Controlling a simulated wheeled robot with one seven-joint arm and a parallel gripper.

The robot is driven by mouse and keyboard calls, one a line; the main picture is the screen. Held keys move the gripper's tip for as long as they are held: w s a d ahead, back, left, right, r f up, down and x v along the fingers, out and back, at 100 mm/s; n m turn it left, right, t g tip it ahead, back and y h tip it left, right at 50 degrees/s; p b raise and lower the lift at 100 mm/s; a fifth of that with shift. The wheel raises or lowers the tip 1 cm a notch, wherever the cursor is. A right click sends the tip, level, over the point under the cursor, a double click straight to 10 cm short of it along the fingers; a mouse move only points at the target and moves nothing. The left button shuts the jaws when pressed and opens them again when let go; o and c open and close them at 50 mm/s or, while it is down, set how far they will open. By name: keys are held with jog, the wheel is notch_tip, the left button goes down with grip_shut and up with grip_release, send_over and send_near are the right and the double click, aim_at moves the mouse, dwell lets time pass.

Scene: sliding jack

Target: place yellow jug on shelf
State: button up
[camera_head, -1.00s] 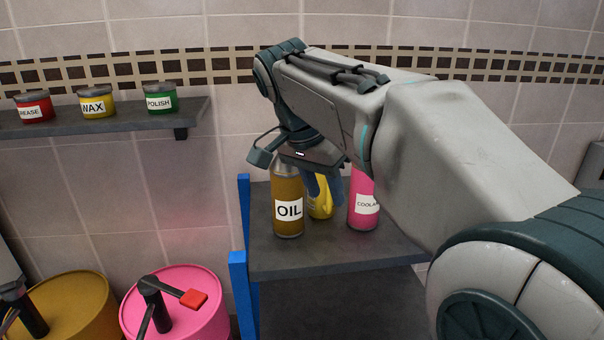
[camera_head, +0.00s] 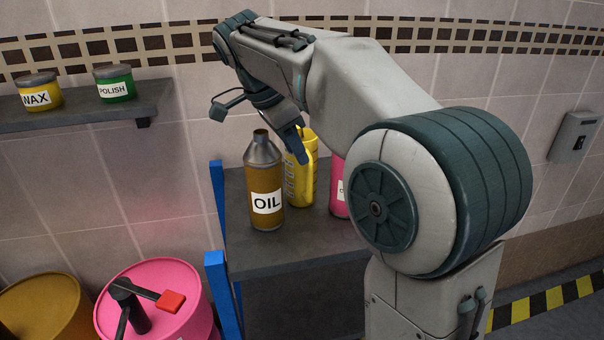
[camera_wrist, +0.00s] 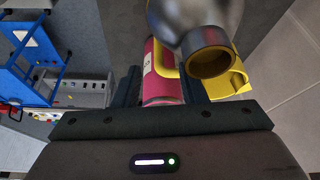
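The yellow jug (camera_head: 304,180) stands upright on the grey top of a blue-posted stand (camera_head: 290,250), behind and right of the brown OIL bottle. My gripper (camera_head: 299,150) reaches down from above at the jug's upper part, with a dark finger in front of it. In the wrist view my gripper (camera_wrist: 160,90) has its two fingers apart. The jug's yellow handle (camera_wrist: 238,80) shows there beside the right finger, partly hidden by the silver bottle top. I cannot tell whether a finger touches the jug. A grey wall shelf (camera_head: 60,121) is at left.
The OIL bottle (camera_head: 265,185) stands close in front of the jug. A pink bottle (camera_head: 338,185) stands right of it, partly behind my arm. WAX (camera_head: 40,92) and POLISH (camera_head: 115,84) tins sit on the wall shelf. Pink (camera_head: 165,280) and ochre (camera_head: 40,305) drums stand below.

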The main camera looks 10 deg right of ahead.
aim_at(304, 174)
jog(key=x, duration=0.6)
jog(key=shift+f+p, duration=0.2)
jog(key=shift+p, duration=0.2)
jog(key=shift+d, duration=0.15)
grip_shut()
